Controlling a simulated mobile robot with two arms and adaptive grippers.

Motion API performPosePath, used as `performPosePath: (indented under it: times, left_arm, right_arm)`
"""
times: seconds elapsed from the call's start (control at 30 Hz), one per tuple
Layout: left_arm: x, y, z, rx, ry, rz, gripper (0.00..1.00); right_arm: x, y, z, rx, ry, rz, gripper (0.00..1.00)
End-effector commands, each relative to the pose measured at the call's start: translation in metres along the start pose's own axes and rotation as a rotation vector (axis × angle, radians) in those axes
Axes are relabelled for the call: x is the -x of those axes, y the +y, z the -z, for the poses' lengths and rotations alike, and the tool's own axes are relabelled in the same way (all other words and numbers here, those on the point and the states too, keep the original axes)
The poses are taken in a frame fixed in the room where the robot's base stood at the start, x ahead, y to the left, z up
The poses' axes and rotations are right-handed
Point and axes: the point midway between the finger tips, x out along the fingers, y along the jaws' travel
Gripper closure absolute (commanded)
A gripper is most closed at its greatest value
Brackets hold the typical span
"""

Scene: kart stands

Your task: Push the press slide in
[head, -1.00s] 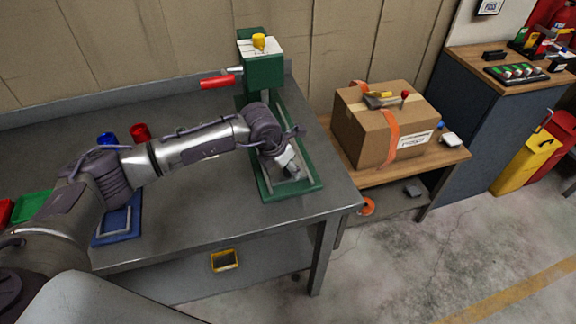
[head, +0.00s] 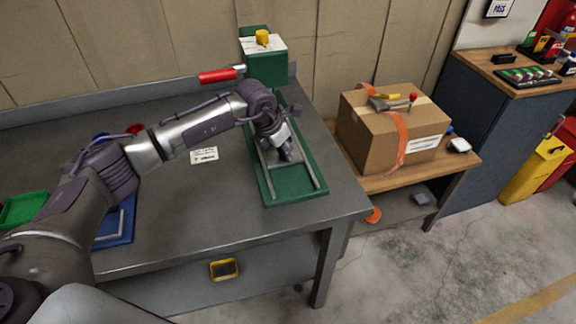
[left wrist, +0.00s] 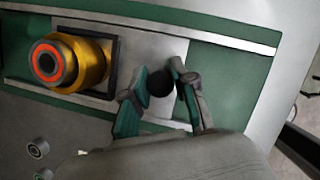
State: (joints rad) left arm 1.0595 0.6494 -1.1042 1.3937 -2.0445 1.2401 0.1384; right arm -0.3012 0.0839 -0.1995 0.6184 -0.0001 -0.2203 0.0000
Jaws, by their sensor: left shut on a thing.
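The green press (head: 264,70) stands at the back of the grey bench, with a red lever (head: 217,76) and a yellow knob on top. Its green base has two pale rails (head: 309,172) running toward the front. In the left wrist view the grey press slide (left wrist: 172,52) lies between the rails and carries a gold cylinder (left wrist: 92,62) with an orange ring. My left gripper (head: 286,153) is over the rails, its fingers shut on a dark round knob (left wrist: 160,84) on the slide. The arm hides part of the slide in the head view. My right gripper is not in view.
A blue tray (head: 118,222) and a green tray (head: 24,209) are on the bench at left, partly behind my arm. A white label (head: 204,156) lies on the bench. A cardboard box (head: 385,135) stands on a lower wooden table at right. The front bench top is clear.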

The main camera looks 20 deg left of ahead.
Motion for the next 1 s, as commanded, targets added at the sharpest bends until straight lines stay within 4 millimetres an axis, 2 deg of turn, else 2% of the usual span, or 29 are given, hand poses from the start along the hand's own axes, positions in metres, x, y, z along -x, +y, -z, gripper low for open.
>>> performPosePath:
  times: [0.2, 0.33, 0.37, 0.5, 0.77, 0.93, 1.0]
  left_arm:
    - [0.000, 0.001, -0.001, 0.000, -0.001, 0.003, 1.00]
    - [-0.001, 0.001, -0.001, 0.000, 0.001, 0.003, 1.00]
    - [-0.001, 0.001, -0.001, 0.000, 0.001, 0.003, 0.69]
    - [0.000, 0.001, -0.001, 0.000, 0.000, 0.002, 0.48]
    - [0.000, 0.001, -0.001, 0.000, -0.001, 0.002, 0.48]
    - [0.013, 0.003, -0.001, 0.000, -0.003, 0.002, 0.48]
    - [0.015, 0.004, 0.013, 0.000, 0.002, 0.002, 0.48]
  right_arm:
    - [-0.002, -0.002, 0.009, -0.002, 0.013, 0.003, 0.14]
    - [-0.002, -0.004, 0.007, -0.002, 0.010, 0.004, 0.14]
    - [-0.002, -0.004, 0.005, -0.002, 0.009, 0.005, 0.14]
    - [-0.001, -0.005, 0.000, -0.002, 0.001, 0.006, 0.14]
    - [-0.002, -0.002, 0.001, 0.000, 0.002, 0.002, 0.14]
    - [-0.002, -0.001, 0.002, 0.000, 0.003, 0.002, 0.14]
    - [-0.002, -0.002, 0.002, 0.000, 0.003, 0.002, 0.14]
